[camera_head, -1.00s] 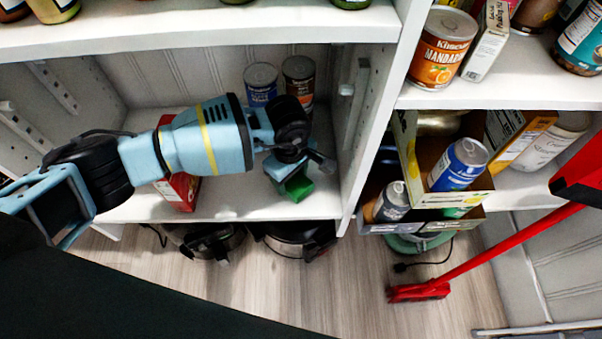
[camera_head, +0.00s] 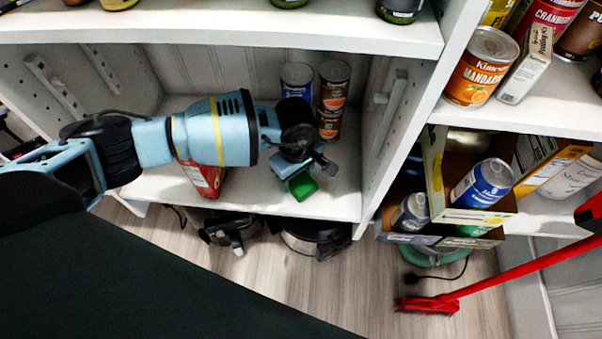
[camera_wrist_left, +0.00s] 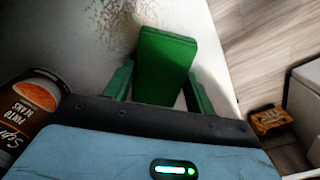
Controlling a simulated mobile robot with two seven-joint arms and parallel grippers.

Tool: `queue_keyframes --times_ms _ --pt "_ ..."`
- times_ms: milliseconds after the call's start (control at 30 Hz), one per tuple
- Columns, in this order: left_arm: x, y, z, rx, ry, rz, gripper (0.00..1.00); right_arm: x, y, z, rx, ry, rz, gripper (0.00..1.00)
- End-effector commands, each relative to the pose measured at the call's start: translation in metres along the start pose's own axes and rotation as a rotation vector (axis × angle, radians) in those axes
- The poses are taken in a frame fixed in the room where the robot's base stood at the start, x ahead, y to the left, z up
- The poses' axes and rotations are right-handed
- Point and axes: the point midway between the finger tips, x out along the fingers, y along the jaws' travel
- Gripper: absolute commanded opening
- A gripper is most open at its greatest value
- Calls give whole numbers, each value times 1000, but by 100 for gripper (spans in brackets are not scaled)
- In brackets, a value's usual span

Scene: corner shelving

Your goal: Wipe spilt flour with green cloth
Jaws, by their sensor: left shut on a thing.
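The green cloth (camera_head: 301,187) is a folded, block-like pad. My left gripper (camera_head: 293,178) is shut on it, low over the front right part of the lower white shelf (camera_head: 255,190). In the left wrist view the cloth (camera_wrist_left: 165,62) stands out between the two green fingers of the gripper (camera_wrist_left: 160,85). I cannot tell whether the cloth touches the shelf. My right gripper is not in view.
A can (camera_head: 333,105) and a blue-labelled can (camera_head: 296,82) stand at the shelf's back. A red box (camera_head: 205,178) stands left of the gripper, partly behind my arm. The upper shelf (camera_head: 230,30) overhangs. A side panel (camera_head: 388,130) bounds the right.

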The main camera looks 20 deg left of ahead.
Motion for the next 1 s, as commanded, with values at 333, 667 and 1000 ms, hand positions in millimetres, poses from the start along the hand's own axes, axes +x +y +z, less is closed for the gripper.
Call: queue_keyframes --times_ms 333,667,1000 --pt "3 4 0 1 0 0 37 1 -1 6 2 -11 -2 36" --pt "6 20 16 1 -1 0 37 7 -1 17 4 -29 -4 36" --pt "7 27 24 0 -1 -1 37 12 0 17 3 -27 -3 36"
